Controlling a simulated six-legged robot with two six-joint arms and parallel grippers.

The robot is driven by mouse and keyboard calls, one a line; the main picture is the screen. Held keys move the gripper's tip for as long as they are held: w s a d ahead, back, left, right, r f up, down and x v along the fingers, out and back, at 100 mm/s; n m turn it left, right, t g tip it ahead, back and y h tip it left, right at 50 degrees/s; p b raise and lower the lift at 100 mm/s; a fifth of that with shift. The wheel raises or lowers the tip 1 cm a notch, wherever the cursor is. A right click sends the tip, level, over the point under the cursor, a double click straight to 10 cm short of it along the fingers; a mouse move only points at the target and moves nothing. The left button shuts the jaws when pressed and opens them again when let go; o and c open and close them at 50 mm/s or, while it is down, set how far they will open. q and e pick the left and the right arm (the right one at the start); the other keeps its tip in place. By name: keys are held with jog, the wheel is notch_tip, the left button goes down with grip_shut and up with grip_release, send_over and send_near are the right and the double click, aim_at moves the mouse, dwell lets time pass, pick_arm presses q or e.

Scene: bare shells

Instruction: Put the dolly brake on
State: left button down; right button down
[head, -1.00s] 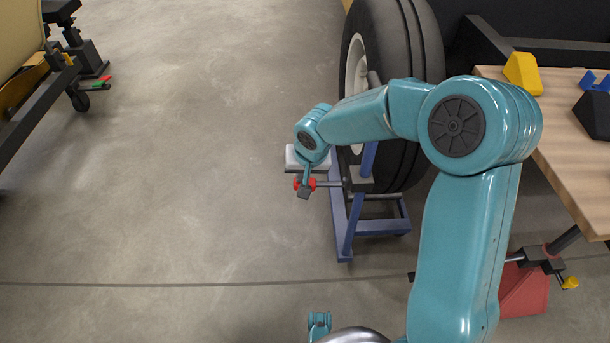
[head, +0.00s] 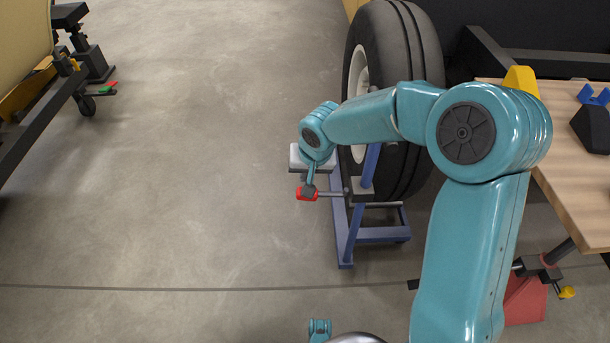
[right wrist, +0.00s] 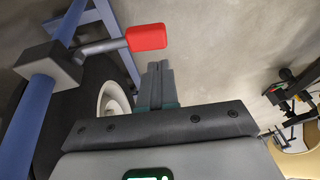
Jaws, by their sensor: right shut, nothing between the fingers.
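The blue dolly frame (head: 359,236) stands on the floor beside a big black tyre (head: 396,75). A grey lever with a red grip (head: 306,196) sticks out to the left from a dark block (head: 362,188) on its blue post. My right gripper (head: 309,188) is at the red grip in the head view, shut and empty. In the right wrist view its fingers (right wrist: 160,72) are together just below the red grip (right wrist: 147,37), with nothing between them. I cannot tell whether they touch it. My left gripper is not in view.
A wooden table (head: 562,165) stands at the right, over a red base (head: 524,303). A cart with a black caster (head: 87,105) and red and green pedals stands upper left. The floor between is clear.

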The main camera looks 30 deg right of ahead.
jog(key=w+a+p+v, duration=0.1)
jog(key=p+v, duration=0.2)
jog(key=v, duration=0.8)
jog(key=shift+a+r, duration=0.25)
jog(key=shift+r, duration=0.2)
jog(key=s+a+f+n+g+y, duration=0.1)
jog(key=s+a+f+y, duration=0.15)
jog(key=a+f, duration=0.45)
jog(key=s+a+f+n+g+y, duration=0.1)
jog(key=s+a+f+n, duration=0.15)
jog(key=f, duration=0.85)
jog(key=s+a+f+g, duration=0.1)
jog(key=s+a+f, duration=0.5)
jog(key=s+f, duration=0.6)
notch_tip(320, 180, up, 25)
jog(key=s+p, duration=0.2)
jog(key=p, duration=2.3)
jog(key=shift+s+a+y, duration=0.2)
jog(key=shift+a+y, duration=0.05)
jog(key=shift+y, duration=0.2)
jog(key=shift+f+n, duration=0.1)
jog(key=shift+n, duration=0.15)
